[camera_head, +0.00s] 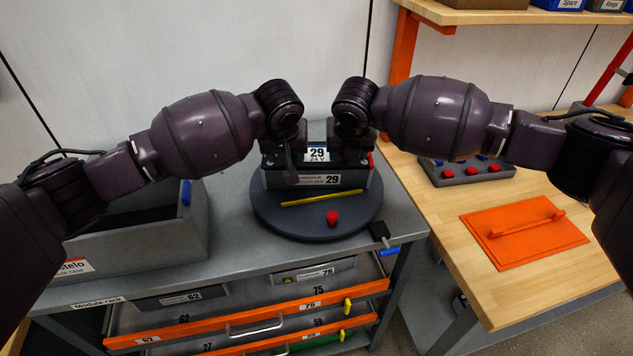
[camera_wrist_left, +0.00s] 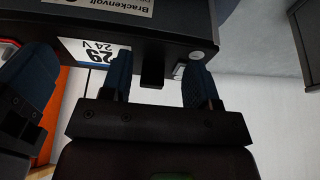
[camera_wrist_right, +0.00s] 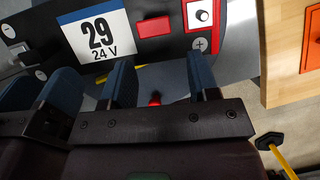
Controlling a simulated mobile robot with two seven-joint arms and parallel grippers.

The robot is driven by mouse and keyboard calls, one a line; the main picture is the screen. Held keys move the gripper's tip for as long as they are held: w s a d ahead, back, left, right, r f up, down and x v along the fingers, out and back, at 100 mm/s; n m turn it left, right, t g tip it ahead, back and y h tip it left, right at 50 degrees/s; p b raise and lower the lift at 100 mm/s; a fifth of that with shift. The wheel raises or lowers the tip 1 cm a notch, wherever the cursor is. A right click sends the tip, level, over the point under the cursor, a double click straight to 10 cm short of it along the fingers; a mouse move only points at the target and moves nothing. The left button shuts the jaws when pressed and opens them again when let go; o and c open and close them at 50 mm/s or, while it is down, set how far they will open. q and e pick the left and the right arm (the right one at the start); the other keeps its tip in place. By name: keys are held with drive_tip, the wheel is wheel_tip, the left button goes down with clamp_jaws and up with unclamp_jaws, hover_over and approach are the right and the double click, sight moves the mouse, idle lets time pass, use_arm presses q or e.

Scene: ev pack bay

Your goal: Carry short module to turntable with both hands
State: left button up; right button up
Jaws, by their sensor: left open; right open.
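The short module (camera_head: 318,179), a dark box with a white label reading 29 and 24 V, rests on the round dark turntable (camera_head: 350,223). My left gripper (camera_head: 290,163) is at the module's left part, and my right gripper (camera_head: 350,140) is at its right part. In the left wrist view the open fingers (camera_wrist_left: 155,85) are close to the module (camera_wrist_left: 180,35). In the right wrist view the open fingers (camera_wrist_right: 160,85) are over the module top (camera_wrist_right: 60,45), beside the 29 label. I cannot tell whether any finger touches it.
A yellow strip (camera_head: 321,198) and a red knob (camera_head: 332,217) are at the turntable's front. A grey bin (camera_head: 150,240) stands left. The module rack (camera_head: 240,318) with drawers is below. At right, a wooden bench (camera_head: 440,215) holds an orange plate (camera_head: 524,232) with a handle.

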use_arm(q)
drive_tip(key=shift+r, duration=0.15)
drive_tip(key=v, duration=1.1)
drive_tip(key=shift+s+r, duration=0.2)
drive_tip(key=shift+r, duration=0.15)
use_arm(e)
drive_tip(key=v, duration=1.2)
